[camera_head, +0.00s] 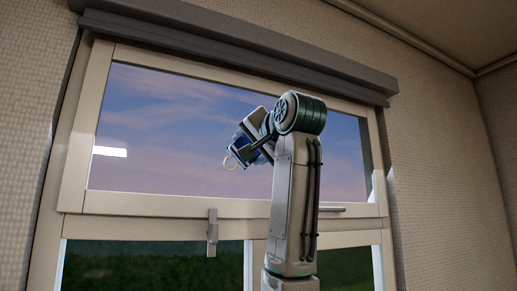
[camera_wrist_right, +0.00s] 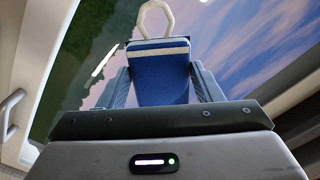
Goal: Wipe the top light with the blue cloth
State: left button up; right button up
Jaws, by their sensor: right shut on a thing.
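The top light (camera_head: 160,185) is the wide upper window pane in a cream frame, showing a purple-blue sky. Its glass also fills much of the right wrist view (camera_wrist_right: 245,45). My right gripper (camera_head: 247,146) is in front of the middle of this pane. It is shut on the blue cloth (camera_wrist_right: 160,85), a folded blue pad with a white band and a pale loop at its far end. In the head view the cloth (camera_head: 241,151) is partly hidden by the gripper. I cannot tell whether it touches the glass. My left gripper is not in view.
A dark grey blind housing (camera_head: 240,50) runs above the window. A latch (camera_head: 212,232) sits on the frame below the pane, and a bar handle (camera_head: 331,209) is at its lower right. Textured walls flank the window. The pane's left part is clear.

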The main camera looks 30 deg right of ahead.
jog(key=shift+w+a, duration=0.1)
jog(key=shift+a, duration=0.9)
jog(key=shift+s+a+b, duration=0.15)
jog(key=shift+s+b, duration=1.35)
jog(key=shift+s, duration=1.35)
jog(key=s+b, duration=0.1)
jog(key=s, duration=0.2)
jog(key=shift+a+b, duration=0.1)
jog(key=shift+b, duration=0.25)
